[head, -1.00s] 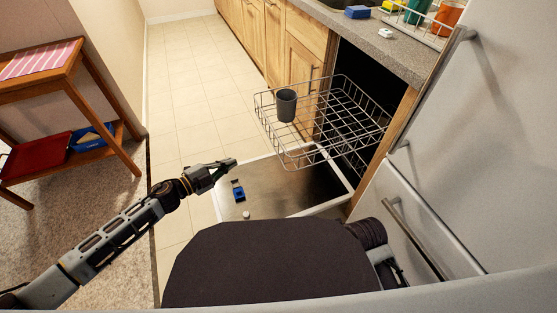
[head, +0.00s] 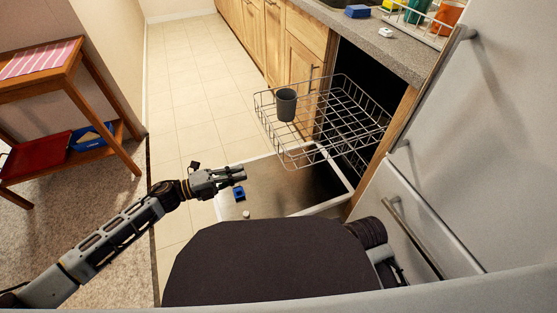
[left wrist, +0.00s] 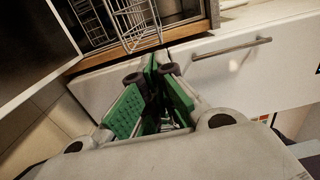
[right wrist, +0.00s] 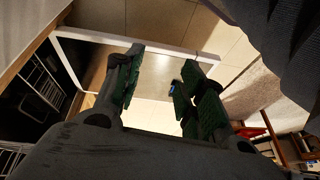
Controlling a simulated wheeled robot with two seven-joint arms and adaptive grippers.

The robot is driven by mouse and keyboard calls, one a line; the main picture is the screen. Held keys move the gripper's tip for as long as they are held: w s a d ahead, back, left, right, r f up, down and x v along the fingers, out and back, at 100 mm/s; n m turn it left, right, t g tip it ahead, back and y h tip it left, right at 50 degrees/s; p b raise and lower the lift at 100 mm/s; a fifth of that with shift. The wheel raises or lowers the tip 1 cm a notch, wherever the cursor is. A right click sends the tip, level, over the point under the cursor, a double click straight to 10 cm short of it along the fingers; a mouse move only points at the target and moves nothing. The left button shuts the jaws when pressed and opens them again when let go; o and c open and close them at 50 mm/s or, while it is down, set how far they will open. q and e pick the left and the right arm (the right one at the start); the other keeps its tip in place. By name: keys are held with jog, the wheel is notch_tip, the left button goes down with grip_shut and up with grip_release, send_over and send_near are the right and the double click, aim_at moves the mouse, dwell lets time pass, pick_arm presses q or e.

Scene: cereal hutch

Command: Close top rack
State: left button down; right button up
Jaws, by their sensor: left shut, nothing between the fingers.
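The top rack (head: 345,112) is a wire basket pulled out of the dishwasher opening under the counter. A dark grey cup (head: 286,105) stands in its left part. The open dishwasher door (head: 300,190) lies flat below it. My left gripper (head: 243,174) is shut and empty, over the door's left side, left of and below the rack and apart from it. In the left wrist view its green-padded fingers (left wrist: 160,68) are together, with wire racks (left wrist: 130,22) beyond. My right gripper (right wrist: 157,74) has its fingers apart and empty, facing the door; the head view mostly hides it.
A small blue item (head: 239,194) lies on the door near my left gripper. The fridge (head: 490,130) stands close on the right. A wooden shelf table (head: 65,95) stands at the left. The tiled floor (head: 185,90) between them is clear.

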pick_arm(q)
jog(key=b, duration=0.3)
send_near(287, 158)
jog(key=x, duration=0.5)
jog(key=shift+w+d, duration=0.1)
jog(key=shift+x, duration=0.85)
pick_arm(e)
notch_tip(287, 158, down, 7)
jog(key=w+a+t+y, duration=0.1)
jog(key=a, duration=0.1)
jog(key=shift+r, duration=0.2)
pick_arm(q)
jog(key=shift+d, duration=0.1)
pick_arm(e)
jog(key=shift+d, duration=0.1)
